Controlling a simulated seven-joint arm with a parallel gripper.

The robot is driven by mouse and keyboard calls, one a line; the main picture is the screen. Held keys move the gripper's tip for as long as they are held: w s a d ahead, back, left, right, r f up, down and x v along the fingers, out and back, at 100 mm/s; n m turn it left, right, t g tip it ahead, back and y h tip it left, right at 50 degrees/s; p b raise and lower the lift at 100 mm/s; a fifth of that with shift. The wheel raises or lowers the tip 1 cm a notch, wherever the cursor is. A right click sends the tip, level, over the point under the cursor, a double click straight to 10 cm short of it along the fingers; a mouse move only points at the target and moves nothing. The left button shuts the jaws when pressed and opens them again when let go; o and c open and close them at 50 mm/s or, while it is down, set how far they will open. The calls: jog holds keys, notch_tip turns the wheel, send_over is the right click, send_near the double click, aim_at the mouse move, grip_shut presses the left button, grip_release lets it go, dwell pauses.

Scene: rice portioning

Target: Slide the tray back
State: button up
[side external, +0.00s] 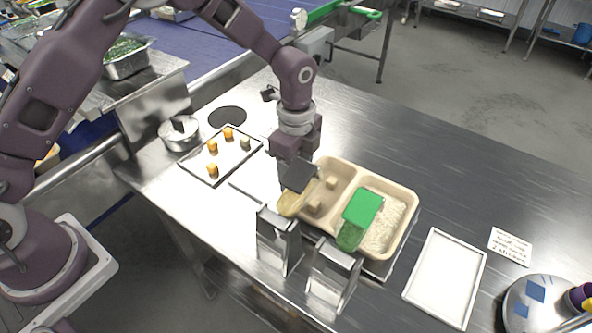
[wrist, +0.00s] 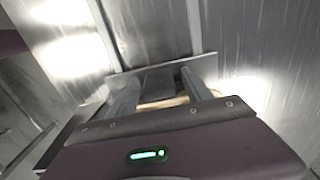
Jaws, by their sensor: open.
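The beige compartment tray (side external: 408,218) lies on the steel table in the side view, with white rice (side external: 385,228) in its right part and a few pale cubes (side external: 331,183) in its left part. My gripper (side external: 293,183) is low at the tray's left end, fingers pointing down. In the wrist view its fingers (wrist: 157,84) stand apart. A dark grey block shows between them, with a beige edge below it. A dark grey piece with a yellowish part (side external: 291,204) sits by my gripper; contact is unclear.
A white tray (side external: 446,278) lies to the right, a tray with orange pieces (side external: 221,157) to the left. Bare table lies behind.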

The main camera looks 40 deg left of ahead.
notch_tip(320, 180, up, 7)
jog(key=shift+r, duration=0.1)
dwell(0.3)
jog(key=s+a+r+n+t, duration=0.1)
jog(key=s+a+r+n, duration=0.3)
jog(key=r, duration=0.3)
jog(key=s+a+r+n+t, duration=0.1)
jog(key=s+a+r+n, duration=0.2)
jog(key=s+r, duration=0.3)
jog(key=s+a+r+n+t, duration=0.1)
jog(key=s+a+r+n, duration=0.1)
jog(key=s+n, duration=0.3)
jog(key=s+a+r+n+t, duration=0.1)
jog(key=s+n, duration=0.5)
jog(key=s, duration=0.7)
jog(key=shift+a+r+t, duration=0.35)
jog(key=shift+a+t, duration=0.45)
jog(key=shift+a, duration=0.25)
jog(key=shift+w, duration=0.1)
